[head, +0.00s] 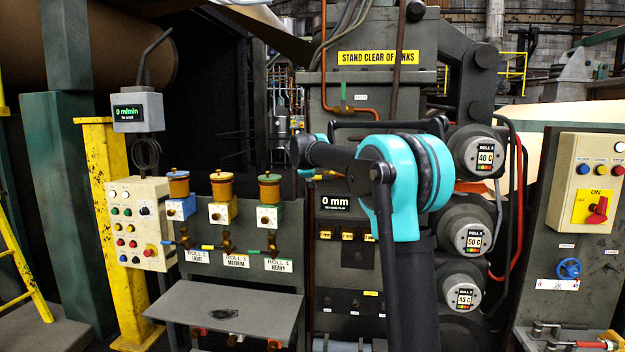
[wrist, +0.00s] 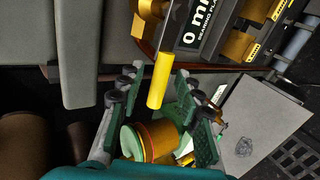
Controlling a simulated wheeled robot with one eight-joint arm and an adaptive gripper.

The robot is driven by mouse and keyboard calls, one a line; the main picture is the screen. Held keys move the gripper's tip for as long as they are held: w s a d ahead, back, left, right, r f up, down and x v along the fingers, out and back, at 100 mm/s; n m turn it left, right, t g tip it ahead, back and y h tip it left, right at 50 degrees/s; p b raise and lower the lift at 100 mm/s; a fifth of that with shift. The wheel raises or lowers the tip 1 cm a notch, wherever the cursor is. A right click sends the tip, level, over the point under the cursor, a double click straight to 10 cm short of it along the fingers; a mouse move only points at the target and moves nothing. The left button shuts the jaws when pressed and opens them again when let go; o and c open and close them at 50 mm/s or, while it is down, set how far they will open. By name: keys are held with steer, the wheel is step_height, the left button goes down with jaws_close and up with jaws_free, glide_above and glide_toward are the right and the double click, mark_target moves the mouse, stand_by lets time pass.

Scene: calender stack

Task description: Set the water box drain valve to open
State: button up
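I cannot tell for certain which fitting is the water box drain valve; no readable label names it. In the wrist view my gripper (wrist: 157,80) is open, its green-padded fingers apart. A yellow cylindrical handle (wrist: 155,90) shows between the fingertips, and I see no finger closed on it. An orange cup with a green lid (wrist: 158,140) lies lower, between the fingers. In the head view my turquoise arm hides most of the gripper. Small red-handled valves (head: 232,339) sit under the grey tray, partly hidden by it.
The grey tray (head: 235,308) juts out below three lidded cups, including the green-lidded one (head: 269,188). A "0 mm" display (head: 334,202) stands close to the arm. Roll gauges (head: 478,155) are at its right.

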steer(key=v, duration=1.2)
steer(key=s+d+f+m+g, duration=0.2)
steer(key=s+d+f+m, duration=0.25)
steer(key=s+f, duration=0.55)
steer(key=s+d+f+m+g, duration=0.2)
steer(key=s+d+f+m, duration=0.35)
steer(key=f, duration=0.75)
steer(key=s+d+f+m+g+y, duration=0.1)
steer(key=s+f+m, duration=0.2)
steer(key=s+f, duration=0.8)
steer(key=s+f+m+g+y, duration=0.1)
steer(key=s+f+m+y, duration=0.1)
steer(key=s+f, duration=0.9)
steer(key=s, duration=0.5)
steer(key=shift+s+d+m+g, duration=0.25)
steer(key=shift+d+m+g, duration=0.05)
steer(key=shift+d+m, duration=0.1)
